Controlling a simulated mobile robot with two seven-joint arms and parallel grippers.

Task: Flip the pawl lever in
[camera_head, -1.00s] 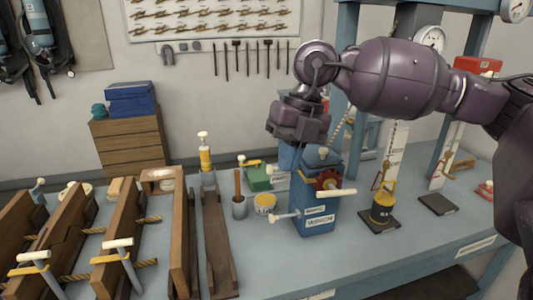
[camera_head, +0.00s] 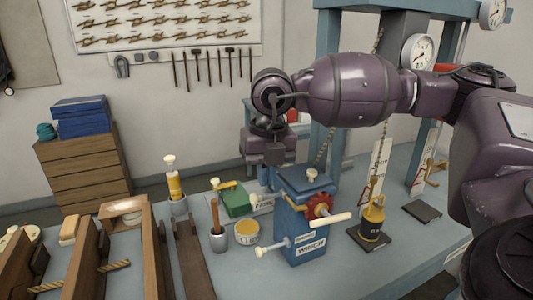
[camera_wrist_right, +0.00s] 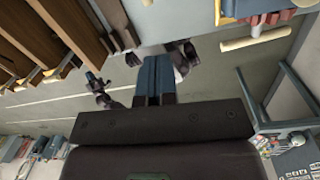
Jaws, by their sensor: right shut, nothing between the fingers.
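The blue winch box (camera_head: 290,228) stands on the bench, with a red toothed wheel (camera_head: 318,205) and a white-handled crank (camera_head: 330,219) on its side. A thin lever with a white knob (camera_head: 262,251) sticks out low on its left; I cannot tell for sure which part is the pawl lever. My right gripper (camera_head: 268,150) hangs behind and left of the winch top, apart from the knobbed lever. In the right wrist view its blue fingers (camera_wrist_right: 158,80) are shut and empty, and the winch (camera_wrist_right: 245,8) is at the upper right. A small dark shape there looks like my left gripper (camera_wrist_right: 95,83).
Left of the winch stand a yellow tin (camera_head: 247,232), a grey pot with a brown handle (camera_head: 217,238) and wooden troughs (camera_head: 185,262). A green box (camera_head: 237,200) sits behind.

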